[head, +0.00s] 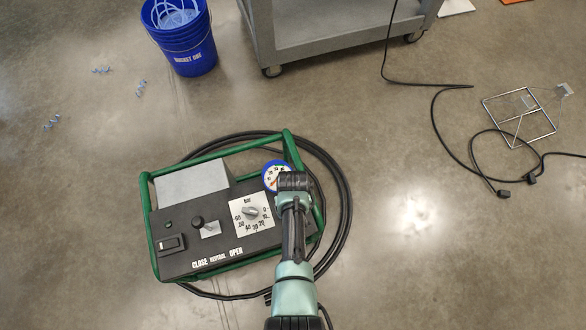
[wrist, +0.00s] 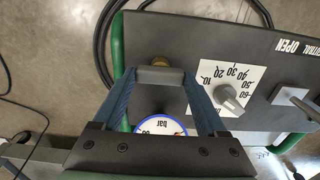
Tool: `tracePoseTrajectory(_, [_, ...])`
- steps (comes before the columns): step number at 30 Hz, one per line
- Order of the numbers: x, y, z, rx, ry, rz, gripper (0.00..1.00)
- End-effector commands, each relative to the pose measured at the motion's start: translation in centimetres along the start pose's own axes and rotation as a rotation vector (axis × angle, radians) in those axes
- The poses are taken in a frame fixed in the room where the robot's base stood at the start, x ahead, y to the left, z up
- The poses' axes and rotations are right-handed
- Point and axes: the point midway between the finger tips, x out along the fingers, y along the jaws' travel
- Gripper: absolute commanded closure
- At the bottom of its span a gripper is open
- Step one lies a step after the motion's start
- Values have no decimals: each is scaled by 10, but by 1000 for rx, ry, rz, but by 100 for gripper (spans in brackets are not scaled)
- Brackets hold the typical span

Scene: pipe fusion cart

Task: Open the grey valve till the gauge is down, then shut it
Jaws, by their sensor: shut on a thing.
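The green-framed hydraulic unit (head: 180,250) stands on the floor, its dark panel facing up. My gripper (head: 294,180) is over the panel's upper right corner. In the wrist view my gripper's blue fingers (wrist: 161,78) are shut on the grey valve handle (wrist: 160,75), one on each end. The head view hides the valve behind my gripper. The blue-rimmed gauge (head: 274,174) is just left of my gripper, partly covered. Some red needle shows, but its reading is too small to tell. In the wrist view the gauge (wrist: 160,127) is mostly hidden by my gripper's body.
A black hose (head: 343,210) coils around the unit. A blue bucket (head: 188,50) and grey cart (head: 330,50) stand beyond.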

Motion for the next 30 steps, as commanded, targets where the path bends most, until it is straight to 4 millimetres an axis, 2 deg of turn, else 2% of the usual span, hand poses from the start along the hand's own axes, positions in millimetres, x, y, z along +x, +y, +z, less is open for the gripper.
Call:
tracePoseTrajectory(14, [0, 0, 0, -15, 0, 0, 81])
tracePoseTrajectory(15, [0, 0, 0, -15, 0, 0, 18])
tracePoseTrajectory(18, [0, 0, 0, -14, 0, 0, 0])
tracePoseTrajectory(26, [-2, 0, 0, -12, 0, 0, 0])
tracePoseTrajectory(30, [-16, 0, 0, -12, 2, 1, 0])
